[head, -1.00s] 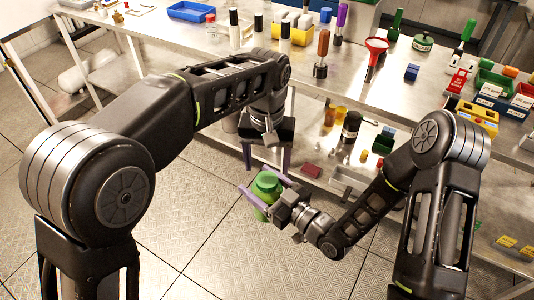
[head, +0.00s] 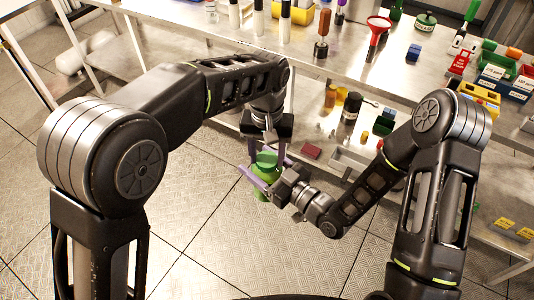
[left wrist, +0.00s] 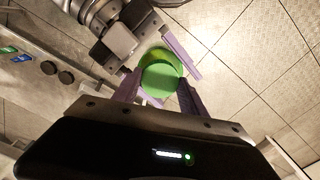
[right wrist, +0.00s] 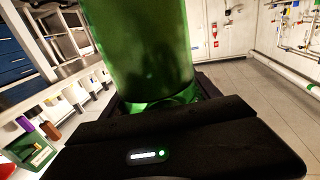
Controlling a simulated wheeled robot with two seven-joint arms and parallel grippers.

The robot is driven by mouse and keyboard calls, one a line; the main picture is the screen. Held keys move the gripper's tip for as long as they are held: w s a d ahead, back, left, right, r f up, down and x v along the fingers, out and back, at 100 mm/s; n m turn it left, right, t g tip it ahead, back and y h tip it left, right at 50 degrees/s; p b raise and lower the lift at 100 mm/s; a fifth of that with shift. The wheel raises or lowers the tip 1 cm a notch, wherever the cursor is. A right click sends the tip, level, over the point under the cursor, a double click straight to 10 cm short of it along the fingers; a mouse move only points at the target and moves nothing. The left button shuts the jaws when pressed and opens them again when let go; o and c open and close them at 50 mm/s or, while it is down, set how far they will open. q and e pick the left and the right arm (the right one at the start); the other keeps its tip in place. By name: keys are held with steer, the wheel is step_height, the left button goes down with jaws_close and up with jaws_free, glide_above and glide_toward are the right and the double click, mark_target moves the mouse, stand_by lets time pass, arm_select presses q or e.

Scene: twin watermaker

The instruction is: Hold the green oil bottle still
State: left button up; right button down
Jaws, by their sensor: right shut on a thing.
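The green oil bottle (head: 263,188) is upright in the air in front of the bench, over the floor. My right gripper (head: 262,180) is shut on its body from the right side. In the right wrist view the translucent green bottle (right wrist: 145,50) fills the upper middle. My left gripper (head: 266,152) points down from above, with its fingers on either side of the green cap (head: 266,158). In the left wrist view the round cap (left wrist: 160,80) lies between its spread purple fingers. Whether they touch the cap is unclear.
The steel bench (head: 345,70) stands behind, with a red funnel (head: 378,25), an orange-handled tool (head: 323,30) and blue and yellow bins (head: 480,97). Its lower shelf holds a dark bottle (head: 351,105) and small parts. The tiled floor (head: 200,240) below is clear.

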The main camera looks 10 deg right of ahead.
arm_select(q)
jaws_close()
steer(key=o, duration=0.7)
jaws_free()
step_height(320, 180, up, 8)
steer(key=shift+f, duration=0.2)
steer(key=shift+f, duration=0.1)
stand_by(0.3)
